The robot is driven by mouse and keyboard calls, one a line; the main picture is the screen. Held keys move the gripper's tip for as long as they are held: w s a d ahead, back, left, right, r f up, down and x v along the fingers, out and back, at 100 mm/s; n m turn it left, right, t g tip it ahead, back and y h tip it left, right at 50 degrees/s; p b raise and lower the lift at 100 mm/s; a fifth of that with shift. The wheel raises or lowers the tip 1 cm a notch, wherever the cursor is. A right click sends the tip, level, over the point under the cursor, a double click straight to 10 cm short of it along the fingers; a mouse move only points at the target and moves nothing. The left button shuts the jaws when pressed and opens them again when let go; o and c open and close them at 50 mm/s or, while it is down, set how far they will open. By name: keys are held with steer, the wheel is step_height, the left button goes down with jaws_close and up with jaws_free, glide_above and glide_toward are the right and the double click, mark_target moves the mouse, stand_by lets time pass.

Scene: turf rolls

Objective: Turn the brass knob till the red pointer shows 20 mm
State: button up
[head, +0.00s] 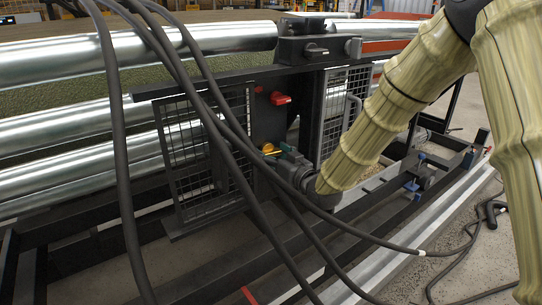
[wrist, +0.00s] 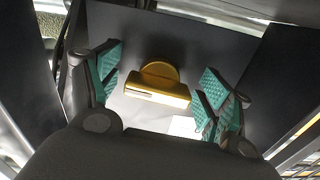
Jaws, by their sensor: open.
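The brass knob (wrist: 157,88) shows in the wrist view as a yellow bar with a rounded part behind it, on a dark panel (wrist: 210,40). It sits between the two teal-padded fingers of my gripper (wrist: 160,84), with a gap on both sides. My gripper is open and touches nothing that I can see. In the head view a bit of the knob (head: 268,149) shows just left of my gripper (head: 277,152), in front of the dark panel.
Mesh guards (head: 205,150) stand at both sides of the panel. Thick black hoses (head: 215,125) cross in front of the machine. Shiny metal rollers (head: 70,130) lie at the left.

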steer(key=c, duration=1)
steer(key=shift+r+m+p, duration=0.1)
steer(key=shift+m+p, duration=0.2)
steer(key=shift+p, duration=0.1)
